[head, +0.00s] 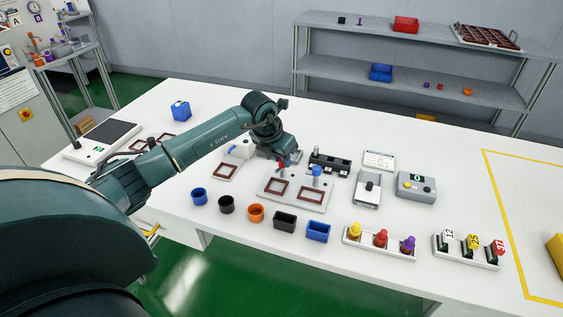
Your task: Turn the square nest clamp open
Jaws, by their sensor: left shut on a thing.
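A light nest plate (294,204) lies on the white table, with two brown-framed square nests, a left one (278,187) and a right one (311,194). A red clamp handle (282,165) stands behind the left nest, and a blue-topped clamp (316,172) stands behind the right one. My left gripper (284,160) reaches in from the left and is shut on the red clamp handle, whose upper part it hides. The fingertips are small, and the clamp's exact angle cannot be told. My right gripper is out of view.
A separate single-nest fixture (225,171) is left of the plate. A row of cups and boxes, including an orange cup (256,213), stands in front. A black block (330,163), a grey device (368,189) and a counter box (415,187) are to the right.

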